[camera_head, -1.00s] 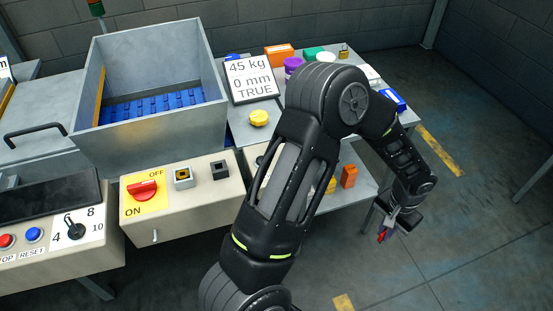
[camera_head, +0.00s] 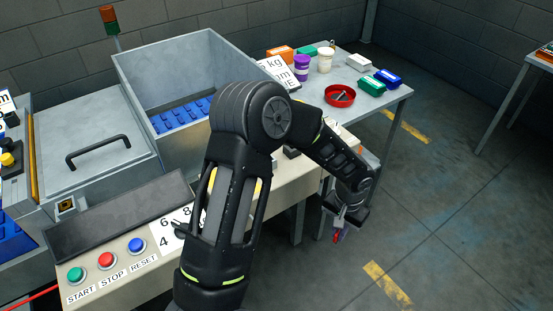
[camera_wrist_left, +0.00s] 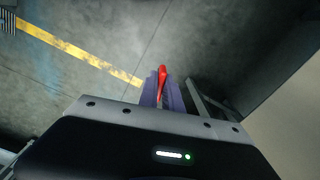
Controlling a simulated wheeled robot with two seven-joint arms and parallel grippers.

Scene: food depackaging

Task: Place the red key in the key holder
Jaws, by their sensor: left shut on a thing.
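The red key (camera_head: 336,237) is held at the tip of my left gripper (camera_head: 341,225), above the floor to the right of the machine's front. In the left wrist view the red key (camera_wrist_left: 162,76) stands out between the two purple fingers of the left gripper (camera_wrist_left: 162,88), which is shut on it. A small square socket with a brass-coloured middle (camera_head: 66,206) sits on the grey machine at the left; I cannot tell whether it is the key holder. My left arm hides most of the ON/OFF panel. My right gripper is not in view.
A control panel (camera_head: 118,262) with START, STOP and RESET buttons is at lower left. A metal bin (camera_head: 160,75) stands behind my arm. A side table (camera_head: 395,101) carries a red bowl (camera_head: 340,95) and several containers. The floor at right is open.

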